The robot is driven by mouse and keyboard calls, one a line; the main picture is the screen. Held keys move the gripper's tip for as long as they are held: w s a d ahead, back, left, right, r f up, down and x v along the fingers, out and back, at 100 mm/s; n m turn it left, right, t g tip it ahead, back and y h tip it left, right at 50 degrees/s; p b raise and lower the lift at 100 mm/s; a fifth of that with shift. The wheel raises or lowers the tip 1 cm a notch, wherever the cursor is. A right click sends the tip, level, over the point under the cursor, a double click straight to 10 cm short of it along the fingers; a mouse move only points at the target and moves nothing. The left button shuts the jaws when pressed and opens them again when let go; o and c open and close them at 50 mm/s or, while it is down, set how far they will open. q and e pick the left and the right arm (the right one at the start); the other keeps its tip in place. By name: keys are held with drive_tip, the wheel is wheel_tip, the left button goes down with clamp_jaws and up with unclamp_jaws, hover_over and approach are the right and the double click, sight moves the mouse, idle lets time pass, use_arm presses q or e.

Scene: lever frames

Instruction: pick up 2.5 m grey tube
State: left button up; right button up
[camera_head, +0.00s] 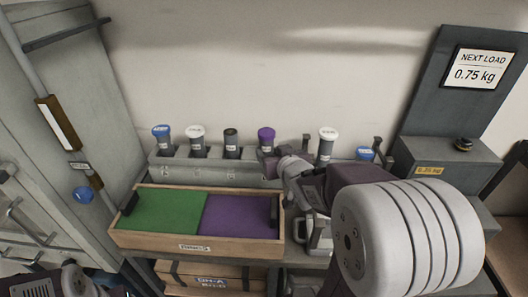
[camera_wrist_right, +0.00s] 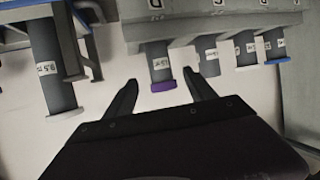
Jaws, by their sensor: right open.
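Several grey tubes with coloured caps stand upright in a grey rack (camera_head: 215,168) against the wall. One has a dark grey cap (camera_head: 231,145); it also shows in the wrist view (camera_wrist_right: 209,62). Right of it stands a purple-capped tube (camera_head: 266,138). The labels are too small to read surely, so I cannot tell which is 2.5 m. My right gripper (camera_head: 270,163) is open at the rack's front. In the upside-down wrist view, the right gripper (camera_wrist_right: 161,90) has the purple-capped tube (camera_wrist_right: 160,65) between its fingertips in the picture, with no contact visible. My left gripper is out of view.
Blue-capped (camera_head: 161,140) and white-capped (camera_head: 196,142) tubes stand at the rack's left, and another white-capped tube (camera_head: 327,144) at right. A wooden tray (camera_head: 194,247) with green and purple halves lies in front. A sign (camera_head: 480,68) reads NEXT LOAD 0.75 kg.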

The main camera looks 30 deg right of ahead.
sight(268, 145)
drive_tip(key=p+x, duration=0.2)
drive_tip(key=x, duration=0.1)
drive_tip(key=shift+d+r, duration=0.1)
drive_tip(key=shift+w+d, duration=0.1)
drive_tip(key=shift+w, duration=0.1)
drive_tip(key=shift+w+f, duration=0.3)
drive_tip(key=x, duration=0.4)
drive_tip(key=shift+w+d+r, duration=0.1)
drive_tip(key=shift+w+d, duration=0.05)
drive_tip(key=shift+w, duration=0.3)
drive_tip(key=shift+s+r, duration=0.1)
drive_tip(key=c, duration=0.3)
clamp_jaws()
